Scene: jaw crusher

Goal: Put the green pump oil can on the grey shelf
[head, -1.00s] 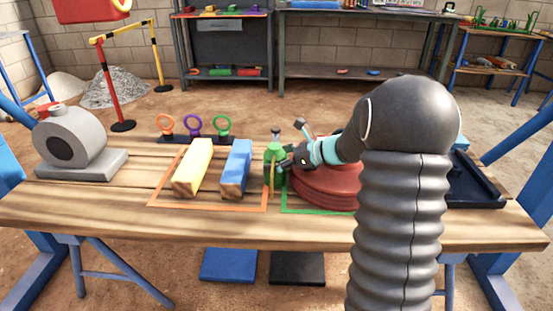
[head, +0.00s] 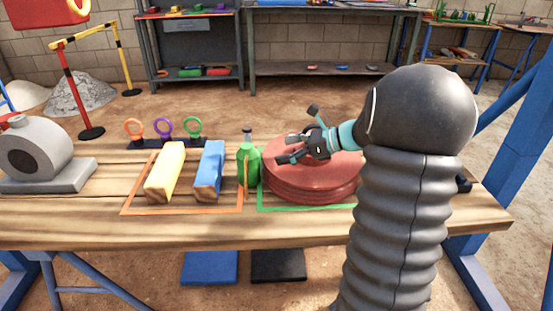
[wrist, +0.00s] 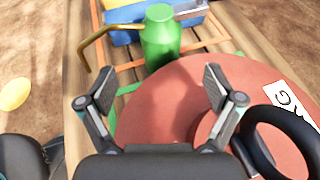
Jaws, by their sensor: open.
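The green pump oil can (head: 248,167) stands upright on the wooden table, between the blue block and the red round part. In the wrist view the can (wrist: 160,40) is ahead of my gripper, its brass-coloured spout pointing left. My gripper (head: 298,136) is open and empty above the red round part, to the right of the can and apart from it. Its two spread fingers also show in the wrist view (wrist: 159,76). A grey shelf unit (head: 197,98) stands at the back wall, with small coloured items on its top and lower boards.
A yellow block (head: 165,172) and a blue block (head: 209,170) lie left of the can. The red round part (head: 312,185) fills the table's middle right. A ring stand (head: 165,141) is behind the blocks. A red-yellow barrier (head: 88,90) stands back left. Open sandy floor lies behind the table.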

